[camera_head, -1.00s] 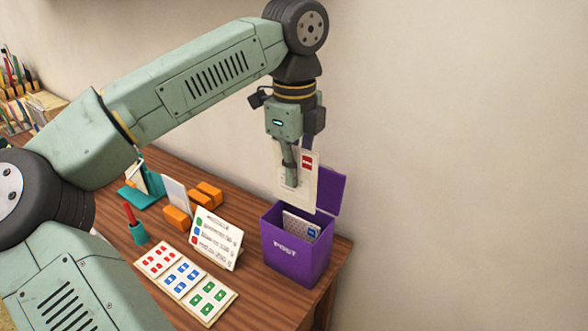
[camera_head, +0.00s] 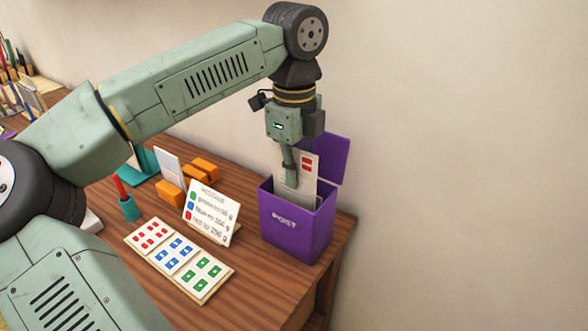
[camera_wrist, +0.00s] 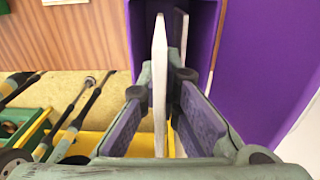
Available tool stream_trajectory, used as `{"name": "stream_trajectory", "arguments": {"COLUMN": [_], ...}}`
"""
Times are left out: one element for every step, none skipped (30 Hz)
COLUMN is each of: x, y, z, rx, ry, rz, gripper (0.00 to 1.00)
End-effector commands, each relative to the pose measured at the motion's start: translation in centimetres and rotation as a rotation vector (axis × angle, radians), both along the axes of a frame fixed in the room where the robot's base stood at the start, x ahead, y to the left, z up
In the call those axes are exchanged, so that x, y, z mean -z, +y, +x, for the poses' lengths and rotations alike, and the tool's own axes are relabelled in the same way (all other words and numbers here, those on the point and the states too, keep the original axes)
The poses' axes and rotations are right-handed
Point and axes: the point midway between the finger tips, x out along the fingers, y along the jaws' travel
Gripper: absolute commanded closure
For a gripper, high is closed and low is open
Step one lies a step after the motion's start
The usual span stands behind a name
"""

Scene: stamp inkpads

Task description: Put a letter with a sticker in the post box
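My gripper (camera_head: 290,180) is over the purple post box (camera_head: 297,238), pointing down, and is shut on a pale letter (camera_head: 309,188) with a red sticker. The letter is upright, its lower part hidden inside the open box. In the wrist view the letter (camera_wrist: 159,85) shows edge-on between the fingertips of my gripper (camera_wrist: 160,75). Another pale letter (camera_wrist: 181,35) stands beside it in the post box (camera_wrist: 206,35). The box's lid (camera_head: 331,158) is raised at the back.
A sticker sheet (camera_head: 180,261) with red, blue and green stickers lies left of the box. A price sign (camera_head: 211,213) stands between them. Orange blocks (camera_head: 170,193) and a teal cup (camera_head: 130,208) are further left. A wall is behind, and the table's right edge is near the box.

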Motion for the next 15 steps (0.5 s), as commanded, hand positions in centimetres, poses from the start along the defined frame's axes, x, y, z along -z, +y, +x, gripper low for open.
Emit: {"name": "stream_trajectory", "arguments": {"x": [0.01, -0.01, -0.03, -0.03, -0.03, -0.03, -0.03, -0.03, -0.03, -0.03, -0.03, -0.03, -0.03, -0.03, -0.03], "y": [0.0, 0.0, 0.0, 0.0, 0.0, 0.01, 0.01, 0.01, 0.01, 0.01, 0.01, 0.01, 0.01, 0.01, 0.01], "z": [0.0, 0.0, 0.0, 0.0, 0.0, 0.01, 0.01, 0.01, 0.01, 0.01, 0.01, 0.01, 0.01, 0.01, 0.01], "rx": [0.0, 0.0, 0.0, 0.0, 0.0, 0.0, 0.0, 0.0, 0.0, 0.0, 0.0, 0.0, 0.0, 0.0, 0.0], "ry": [0.0, 0.0, 0.0, 0.0, 0.0, 0.0, 0.0, 0.0, 0.0, 0.0, 0.0, 0.0, 0.0, 0.0, 0.0], "rz": [0.0, 0.0, 0.0, 0.0, 0.0, 0.0, 0.0, 0.0, 0.0, 0.0, 0.0, 0.0, 0.0, 0.0, 0.0], "gripper": [1.0, 1.0, 1.0, 1.0, 1.0, 0.95, 0.93, 0.91, 0.88, 0.86, 0.84, 0.82, 0.8, 0.78, 0.75]}}
